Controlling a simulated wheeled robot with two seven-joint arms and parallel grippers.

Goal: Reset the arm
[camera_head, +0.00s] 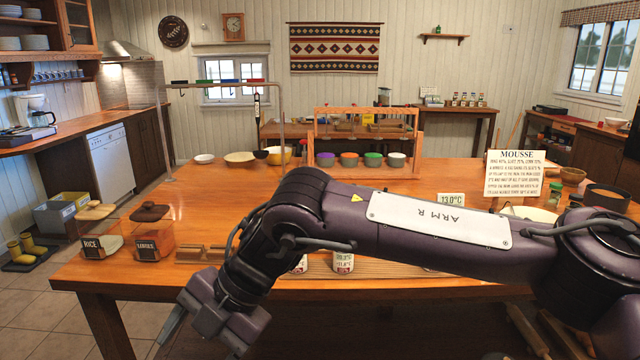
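My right arm, lettered ARM R, comes in from the right and crosses low in front of the table. Its elbow is bent, and the forearm hangs down toward the lower left. The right gripper (205,325) is at the bottom of the picture, in front of the table's front edge and apart from the objects there. Its fingertips are not clear, so I cannot tell whether it is open or shut. My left arm and gripper are not in view.
The wooden table (420,180) lies behind my arm. RICE (93,247) and LENTILS (147,247) boxes stand front left. Labelled cans (343,262) are partly hidden by the arm. A MOUSSE sign (515,173) stands right; several bowls (348,159) and a hook rail (222,84) are behind.

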